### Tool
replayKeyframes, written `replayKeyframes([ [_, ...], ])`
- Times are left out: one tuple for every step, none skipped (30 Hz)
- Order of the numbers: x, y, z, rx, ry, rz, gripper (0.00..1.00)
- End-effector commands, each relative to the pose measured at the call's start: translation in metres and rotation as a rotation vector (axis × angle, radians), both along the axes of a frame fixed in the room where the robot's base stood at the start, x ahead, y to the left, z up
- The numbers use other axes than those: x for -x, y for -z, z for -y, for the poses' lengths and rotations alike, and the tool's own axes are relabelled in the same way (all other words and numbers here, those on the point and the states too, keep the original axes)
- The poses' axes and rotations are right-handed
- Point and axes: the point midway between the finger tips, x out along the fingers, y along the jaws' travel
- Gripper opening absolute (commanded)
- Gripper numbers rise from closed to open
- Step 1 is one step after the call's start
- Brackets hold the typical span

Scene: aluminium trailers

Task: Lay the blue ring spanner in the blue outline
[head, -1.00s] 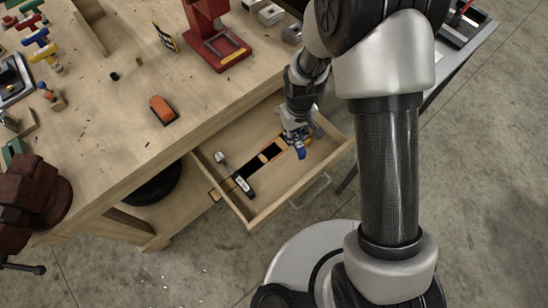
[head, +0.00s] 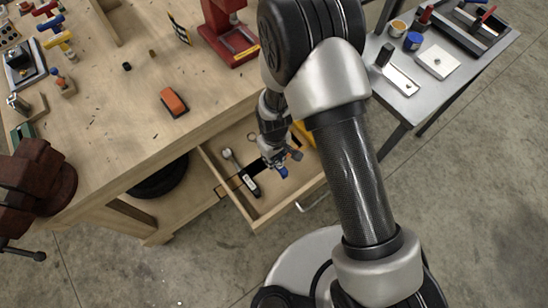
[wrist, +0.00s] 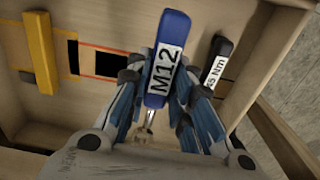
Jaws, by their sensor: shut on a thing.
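The blue ring spanner, its blue handle (wrist: 166,58) marked M12, is between the fingers of my gripper (wrist: 152,100) in the wrist view. In the head view my gripper (head: 273,160) is over the open drawer (head: 268,217), with the blue handle tip (head: 283,173) sticking out toward the front. I cannot make out a blue outline; my gripper covers part of the drawer.
A black-handled tool (head: 248,183) marked in Nm lies in the drawer; its handle shows beside the spanner in the wrist view (wrist: 217,62). A yellow bar (wrist: 41,52) is at the drawer's other side. The drawer walls surround my gripper. An orange block (head: 174,102) lies on the bench.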

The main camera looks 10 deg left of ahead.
Motion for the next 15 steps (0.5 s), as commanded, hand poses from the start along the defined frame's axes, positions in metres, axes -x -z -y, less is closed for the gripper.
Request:
replayKeyframes([
  [-0.001,0.006,-0.001,0.000,0.000,0.000,0.00],
  [-0.001,0.009,-0.001,0.001,0.000,-0.001,0.00],
  [-0.002,0.012,-0.002,0.001,0.000,-0.001,0.00],
  [-0.002,0.015,-0.003,0.001,0.000,-0.001,0.00],
  [-0.003,0.017,-0.003,0.001,0.000,-0.001,0.00],
  [-0.004,0.020,-0.004,0.000,0.000,0.000,0.00],
  [-0.004,0.022,-0.005,0.000,0.000,0.000,0.00],
  [-0.005,0.024,-0.006,-0.001,0.000,0.001,0.00],
  [-0.006,0.027,-0.006,-0.001,0.000,0.001,0.00],
  [-0.006,0.030,-0.007,-0.001,0.000,0.001,0.00],
  [-0.006,0.032,-0.008,-0.001,0.000,0.001,0.00],
  [-0.007,0.035,-0.008,-0.001,0.000,0.001,0.00],
  [-0.008,0.037,-0.009,-0.001,0.000,0.001,0.00],
  [-0.008,0.039,-0.009,-0.001,0.000,0.001,0.00],
  [-0.009,0.043,-0.010,-0.001,0.000,0.001,0.00],
])
